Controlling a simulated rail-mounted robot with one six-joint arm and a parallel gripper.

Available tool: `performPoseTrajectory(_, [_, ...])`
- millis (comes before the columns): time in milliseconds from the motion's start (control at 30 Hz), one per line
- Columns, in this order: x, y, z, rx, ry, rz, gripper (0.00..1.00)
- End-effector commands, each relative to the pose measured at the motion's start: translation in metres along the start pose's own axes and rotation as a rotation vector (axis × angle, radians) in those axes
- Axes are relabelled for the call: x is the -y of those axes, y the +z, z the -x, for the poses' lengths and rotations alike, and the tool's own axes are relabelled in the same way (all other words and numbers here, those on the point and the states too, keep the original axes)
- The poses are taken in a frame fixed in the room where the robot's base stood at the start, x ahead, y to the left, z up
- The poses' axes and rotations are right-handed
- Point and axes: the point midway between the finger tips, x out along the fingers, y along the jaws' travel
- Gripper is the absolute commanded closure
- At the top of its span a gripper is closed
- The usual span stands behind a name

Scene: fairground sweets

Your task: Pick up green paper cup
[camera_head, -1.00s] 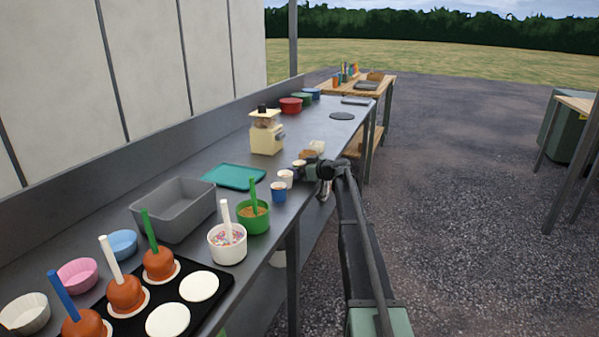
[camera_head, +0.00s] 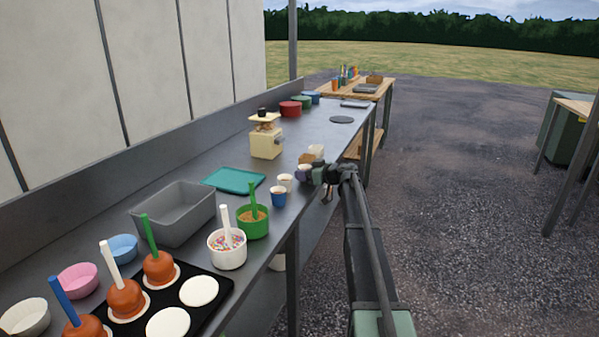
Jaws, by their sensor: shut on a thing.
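My gripper (camera_head: 312,174) is at the right front edge of the steel counter, by a short row of small paper cups. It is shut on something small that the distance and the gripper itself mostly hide. A greenish patch shows at the fingers, but I cannot tell cup from gripper there. No green paper cup stands out clearly. A pale, lilac-tinged cup (camera_head: 304,171) is right at the gripper's left side; I cannot tell whether they touch. A white cup (camera_head: 286,181) and a blue cup (camera_head: 278,196) stand nearer on the counter.
A green tub (camera_head: 253,224) and a white sprinkle tub (camera_head: 228,253) with upright handles stand nearer. A teal tray (camera_head: 233,180), grey bin (camera_head: 174,215) and cream machine (camera_head: 266,140) lie left. A brown thing (camera_head: 306,158) is just behind the gripper. Open gravel lies right.

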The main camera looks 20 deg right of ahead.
Motion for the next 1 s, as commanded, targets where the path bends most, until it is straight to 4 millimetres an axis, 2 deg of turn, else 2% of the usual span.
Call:
performPoseTrajectory(300, [0.002,0.017,0.082,0.000,0.002,-0.001,0.68])
performPoseTrajectory(533, [0.001,0.027,0.133,0.000,0.001,-0.001,0.68])
performPoseTrajectory(700, [0.001,0.031,0.150,0.000,-0.001,-0.001,0.68])
performPoseTrajectory(833, [0.000,0.030,0.153,0.000,-0.001,-0.001,0.68])
performPoseTrajectory(933, [0.000,0.017,0.155,0.000,-0.001,0.000,0.68])
performPoseTrajectory(1000, [0.000,-0.002,0.159,0.000,-0.001,0.000,0.68])
